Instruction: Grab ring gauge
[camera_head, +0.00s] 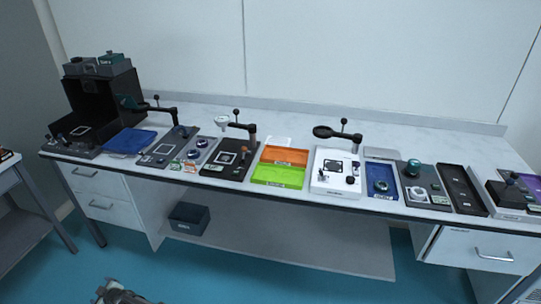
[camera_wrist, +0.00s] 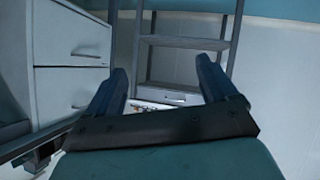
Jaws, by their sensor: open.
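Small round ring-like parts show on the long bench in the head view. One dark ring-like part (camera_head: 380,185) sits in a blue tray (camera_head: 382,171) right of the middle. Two more round parts, an upper one (camera_head: 201,143) and a lower one (camera_head: 193,154), sit on a grey plate left of the middle. They are too small to tell which is the ring gauge. My gripper (camera_wrist: 162,66) is open and empty in the wrist view, its two dark fingers apart. No ring shows between them; the wrist view faces drawers and a frame, away from the bench top.
The bench (camera_head: 290,120) is crowded along its front with fixtures, an orange tray (camera_head: 285,156), a green tray (camera_head: 278,176) and a black tray (camera_head: 461,188). Arms with knobs stand up from several fixtures. The back strip is clear. A dark box (camera_head: 188,218) sits on the lower shelf.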

